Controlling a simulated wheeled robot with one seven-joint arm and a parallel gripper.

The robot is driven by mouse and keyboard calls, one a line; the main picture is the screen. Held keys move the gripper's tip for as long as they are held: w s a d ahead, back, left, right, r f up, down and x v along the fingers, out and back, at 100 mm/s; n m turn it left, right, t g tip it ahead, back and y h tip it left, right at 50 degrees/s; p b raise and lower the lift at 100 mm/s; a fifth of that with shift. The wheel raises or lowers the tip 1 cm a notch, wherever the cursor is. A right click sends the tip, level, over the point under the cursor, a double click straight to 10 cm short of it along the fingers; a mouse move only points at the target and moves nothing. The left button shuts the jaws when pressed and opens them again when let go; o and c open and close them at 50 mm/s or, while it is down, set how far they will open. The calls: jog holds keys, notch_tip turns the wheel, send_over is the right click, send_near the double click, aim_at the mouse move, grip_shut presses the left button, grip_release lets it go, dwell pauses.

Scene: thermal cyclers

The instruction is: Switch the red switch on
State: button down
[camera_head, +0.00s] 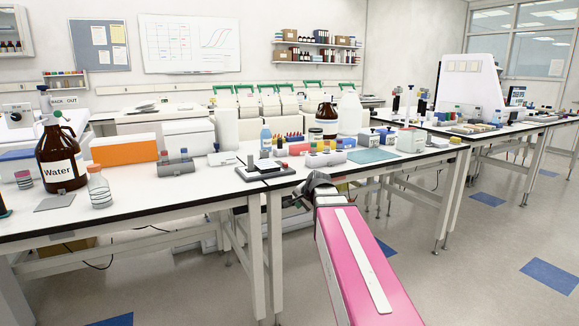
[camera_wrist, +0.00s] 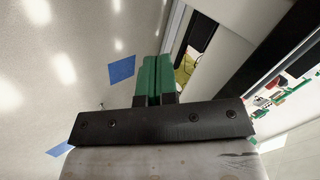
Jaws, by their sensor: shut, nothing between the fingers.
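I cannot make out a red switch in either view. Thermal cyclers (camera_head: 270,105) with green handles stand in a row on the back bench in the head view; any switches on them are too small to tell. My gripper (camera_wrist: 152,78) shows in the wrist view with its two green fingers pressed together and nothing between them. In the head view my pink arm reaches forward from the lower right, and its dark wrist end is by the front edge of the near bench. My fingers are not clear there.
The near white bench (camera_head: 130,205) carries a brown Water bottle (camera_head: 61,155), an orange box (camera_head: 124,150), a dark-based instrument (camera_head: 265,169) and tube racks. A brown bottle (camera_head: 327,117) stands farther back. Open floor with blue tiles (camera_head: 553,275) lies at the right.

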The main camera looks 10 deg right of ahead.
jog(key=w+d+r+m+t, duration=0.1)
jog(key=w+r+m+t, duration=0.1)
jog(key=r, duration=0.5)
jog(key=w+d+r+m+t, duration=0.1)
jog(key=w+r+m, duration=0.1)
jog(key=r, duration=0.6)
jog(key=shift+w+d+r+m+t+y, duration=0.2)
jog(key=shift+w+m+t+y, duration=0.15)
jog(key=shift+w, duration=0.25)
send_near(286, 163)
jog(key=w+f, duration=0.1)
jog(key=f, duration=0.1)
jog(key=w+a+f, duration=0.1)
jog(key=w+f, duration=0.1)
jog(key=shift+w+a+f, duration=0.1)
jog(key=shift+w+f, duration=0.1)
jog(key=shift+f, duration=0.05)
jog(key=shift+w+a, duration=0.3)
jog(key=shift+w, duration=0.35)
jog(key=w, duration=0.1)
jog(key=w+a, duration=0.1)
jog(key=w, duration=0.1)
jog(key=shift+w, duration=0.3)
jog(key=shift+s, duration=0.1)
